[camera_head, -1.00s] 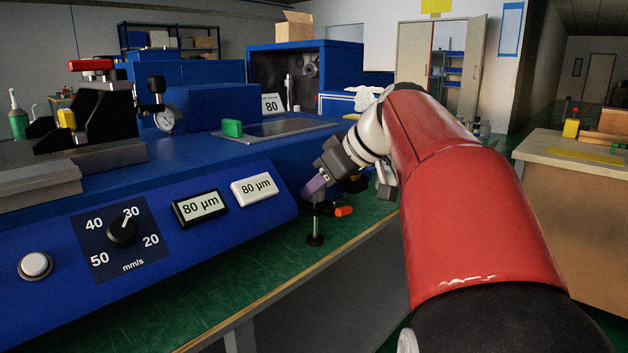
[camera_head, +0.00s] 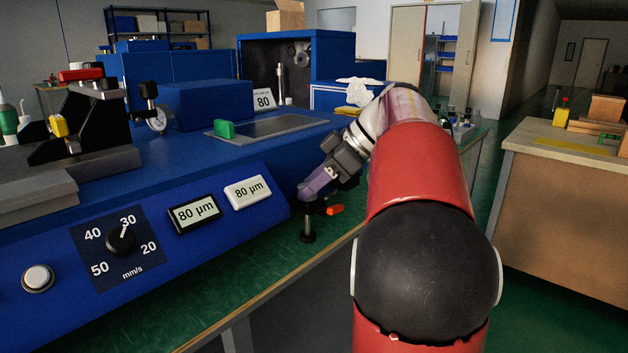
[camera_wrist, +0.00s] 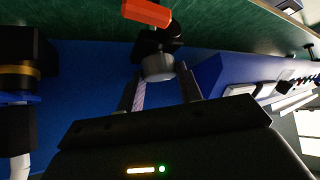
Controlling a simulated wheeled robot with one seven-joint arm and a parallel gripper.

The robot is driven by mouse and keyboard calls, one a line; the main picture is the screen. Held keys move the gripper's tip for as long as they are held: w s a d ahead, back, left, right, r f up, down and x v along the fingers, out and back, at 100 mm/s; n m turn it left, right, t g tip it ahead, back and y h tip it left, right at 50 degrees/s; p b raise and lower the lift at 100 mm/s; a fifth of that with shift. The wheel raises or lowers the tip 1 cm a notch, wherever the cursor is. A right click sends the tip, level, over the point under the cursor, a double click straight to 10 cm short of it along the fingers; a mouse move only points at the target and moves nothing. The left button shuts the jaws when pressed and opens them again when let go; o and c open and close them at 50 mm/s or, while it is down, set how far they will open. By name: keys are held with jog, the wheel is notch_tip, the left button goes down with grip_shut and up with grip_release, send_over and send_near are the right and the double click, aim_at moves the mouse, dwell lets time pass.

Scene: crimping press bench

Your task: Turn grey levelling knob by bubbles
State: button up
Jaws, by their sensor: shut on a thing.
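The grey levelling knob (camera_wrist: 158,66) is a short round cylinder in the wrist view, below a black mount. My gripper (camera_wrist: 162,78) has one finger on each side of it and is shut on it. In the head view my gripper (camera_head: 309,190) reaches down at a slant to the right end of the blue press (camera_head: 255,215), just above a black levelling foot (camera_head: 308,226). The knob is mostly hidden by my fingers there. I cannot make out any bubbles in either view.
An orange-tipped lever (camera_head: 335,210) sticks out close beside my gripper; it also shows in the wrist view (camera_wrist: 147,12). The green bench top (camera_head: 270,285) is clear in front of the press. A wooden bench (camera_head: 560,205) stands at the right.

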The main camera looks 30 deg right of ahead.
jog(key=o, duration=0.7)
jog(key=p+v, duration=0.1)
jog(key=v, duration=0.6)
jog(key=shift+s+d+r, duration=0.2)
jog(key=shift+r, duration=0.05)
jog(key=s+a+f+m+g+h, duration=0.1)
jog(key=s+a+f+m+h, duration=0.1)
jog(key=s+a+f+m, duration=0.4)
jog(key=s+a+f+m+h, duration=0.1)
jog(key=s+a+f, duration=0.25)
jog(key=a, duration=0.45)
jog(key=s+a+f+m+h, duration=0.1)
jog(key=s+f, duration=0.1)
jog(key=f, duration=0.2)
jog(key=s+a+f+m+h, duration=0.1)
jog(key=s+a+f, duration=0.1)
jog(key=f, duration=0.3)
jog(key=s+a+f+m+t+h, duration=0.1)
jog(key=s+a+f+h, duration=0.1)
jog(key=s+f, duration=0.2)
jog(key=shift+f+m, duration=0.15)
jog(key=shift+m, duration=0.15)
